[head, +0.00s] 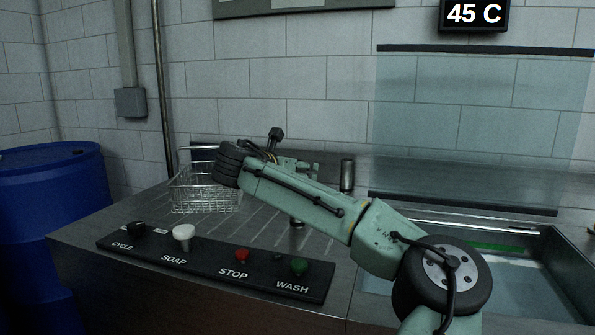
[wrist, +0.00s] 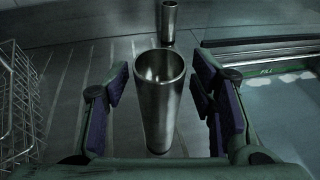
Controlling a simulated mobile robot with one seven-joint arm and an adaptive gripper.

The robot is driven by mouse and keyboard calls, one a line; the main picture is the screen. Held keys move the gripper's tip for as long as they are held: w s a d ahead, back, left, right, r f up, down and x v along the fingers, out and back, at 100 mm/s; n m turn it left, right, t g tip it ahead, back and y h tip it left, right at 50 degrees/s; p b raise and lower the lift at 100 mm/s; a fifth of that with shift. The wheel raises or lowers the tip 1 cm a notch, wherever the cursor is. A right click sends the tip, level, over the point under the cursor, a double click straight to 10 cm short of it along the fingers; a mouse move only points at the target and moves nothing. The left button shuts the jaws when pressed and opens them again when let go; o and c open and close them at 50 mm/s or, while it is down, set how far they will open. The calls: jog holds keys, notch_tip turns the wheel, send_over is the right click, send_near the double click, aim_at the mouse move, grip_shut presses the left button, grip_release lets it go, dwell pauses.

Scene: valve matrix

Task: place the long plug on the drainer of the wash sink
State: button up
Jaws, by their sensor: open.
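A tall hollow steel cylinder (wrist: 160,110), which may be the long plug, stands upright between my fingers in the wrist view. Its open rim faces up; its base (head: 296,222) shows under my arm in the head view. A second steel cylinder (wrist: 168,24) stands farther back, also in the head view (head: 347,175). I cannot tell for sure which one is the plug. Both stand on the grooved metal drainer (head: 262,228). My arm hides part of it.
A wire basket (head: 205,192) stands left on the drainer. The control panel (head: 215,266) with knobs and buttons lies along the front. The sink basin (head: 520,285) is at right, below a clear panel (head: 470,125). A blue drum (head: 55,215) stands far left.

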jog(key=b+v, duration=0.2)
jog(key=v, duration=1)
jog(key=shift+r, duration=0.2)
